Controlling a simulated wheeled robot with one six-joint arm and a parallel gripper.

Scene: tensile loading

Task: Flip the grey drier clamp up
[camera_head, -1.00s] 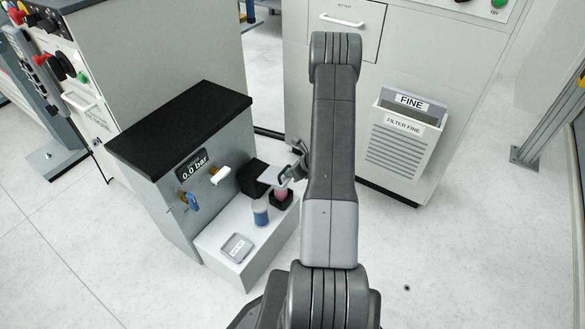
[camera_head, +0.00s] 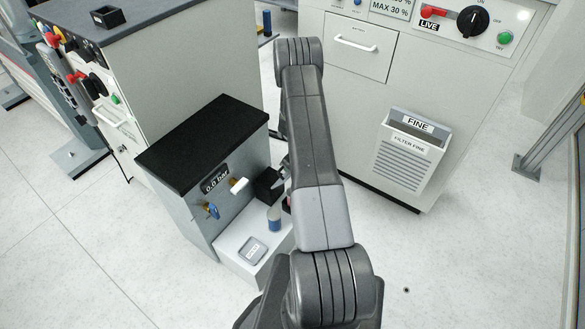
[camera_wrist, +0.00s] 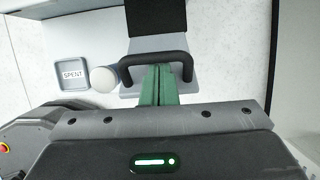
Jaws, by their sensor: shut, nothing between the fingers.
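The grey drier clamp (camera_wrist: 182,82) shows in the wrist view as a pale grey plate with a black U-shaped handle (camera_wrist: 155,57). A black block (camera_wrist: 156,16) lies beyond it; in the head view the black block (camera_head: 266,185) stands on the low ledge. My gripper (camera_wrist: 155,70) has its green fingers together with nothing between them. The fingertips are inside the handle's U, close to the crossbar; I cannot tell whether they touch it. In the head view my arm hides the clamp and the fingertips.
A blue container (camera_head: 274,219) with a pale top and a grey SPENT tray (camera_head: 253,250) stand on the ledge, left of the clamp. The valve cabinet (camera_head: 200,140) rises behind. A cabinet with a FINE filter holder (camera_head: 405,150) stands right.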

